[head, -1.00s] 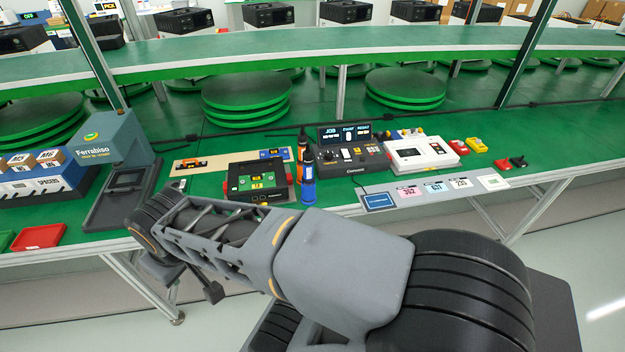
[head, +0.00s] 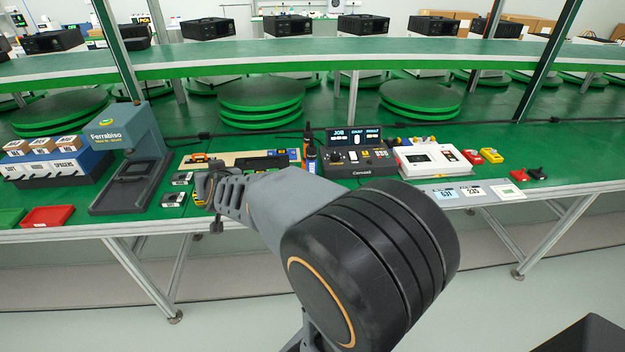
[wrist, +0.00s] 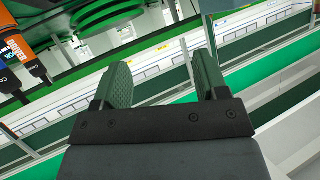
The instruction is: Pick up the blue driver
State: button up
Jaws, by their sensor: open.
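An orange-and-black driver (head: 310,146) stands just behind that spot, left of the black controller. My gripper shows in the wrist view (wrist: 163,78) with its two green-grey fingers apart and nothing between them. An orange and dark lettered object (wrist: 16,52) is cut off at the upper left there, outside the fingers. In the head view the fingertips are not clear.
The black controller (head: 358,161) and a white device (head: 433,159) stand right of my arm. A grey Ferrabiso station (head: 132,150) and a red tray (head: 47,216) are at the left. The green bench's front edge runs below my arm. Green round platforms (head: 260,95) lie behind.

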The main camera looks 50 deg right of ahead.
jog(key=d+f+m+h+b, duration=0.2)
jog(key=d+f+m+h, duration=0.15)
jog(key=d+h, duration=0.45)
jog(key=m+g+h+b, duration=0.3)
jog(key=m+g+h, duration=0.35)
jog(key=g, duration=0.25)
send_near(314, 151)
jog(key=w+a+f, duration=0.1)
jog(key=w+f, duration=0.1)
jog(key=shift+y, duration=0.25)
jog(key=x, duration=0.6)
jog(key=shift+s+d+r, duration=0.15)
jog(key=shift+d, duration=0.15)
jog(key=shift+b+x, duration=0.3)
jog(key=shift+x, duration=3.1)
jog(key=shift+s, duration=0.15)
grip_shut()
jog(key=shift+r, duration=0.1)
